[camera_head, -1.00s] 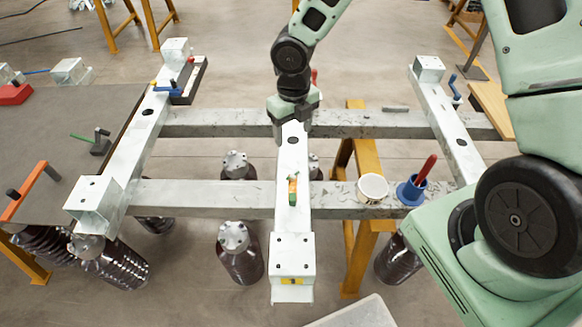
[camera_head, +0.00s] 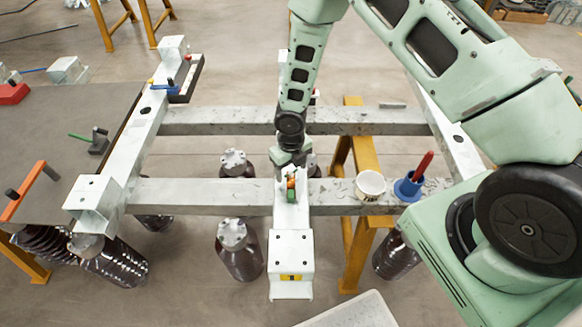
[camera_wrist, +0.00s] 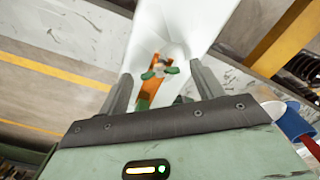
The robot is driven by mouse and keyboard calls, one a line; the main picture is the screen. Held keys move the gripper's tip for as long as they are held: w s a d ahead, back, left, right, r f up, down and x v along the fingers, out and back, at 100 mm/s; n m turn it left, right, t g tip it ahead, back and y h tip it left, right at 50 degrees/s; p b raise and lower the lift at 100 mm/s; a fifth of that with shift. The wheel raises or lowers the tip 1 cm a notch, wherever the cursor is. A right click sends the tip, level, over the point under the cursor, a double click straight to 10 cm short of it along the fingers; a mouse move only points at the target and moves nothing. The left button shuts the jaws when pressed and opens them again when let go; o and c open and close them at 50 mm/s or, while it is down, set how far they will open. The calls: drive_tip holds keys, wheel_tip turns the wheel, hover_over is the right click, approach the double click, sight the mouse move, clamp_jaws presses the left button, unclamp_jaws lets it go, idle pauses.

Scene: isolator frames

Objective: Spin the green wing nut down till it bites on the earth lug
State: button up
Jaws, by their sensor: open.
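The green wing nut (camera_wrist: 160,70) sits on an orange lug (camera_wrist: 148,90) on the white middle beam (camera_head: 291,252). In the head view the orange and green parts (camera_head: 291,184) show small, just in front of my gripper. My gripper (camera_head: 289,165) is over the beam behind them. In the wrist view its two fingers (camera_wrist: 158,90) are spread, with the wing nut and lug seen in the gap between them and beyond the tips. Nothing is held. Whether the nut touches the lug cannot be made out.
On the front grey crossbeam (camera_head: 230,190), right of the middle beam, stand a white cup (camera_head: 370,184) and a blue holder (camera_head: 408,188) with a red-handled tool (camera_head: 423,166). Dark insulators (camera_head: 240,255) hang below. A yellow trestle (camera_head: 365,230) stands beneath.

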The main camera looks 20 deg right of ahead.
drive_tip(key=shift+f, duration=0.1)
drive_tip(key=c, duration=1)
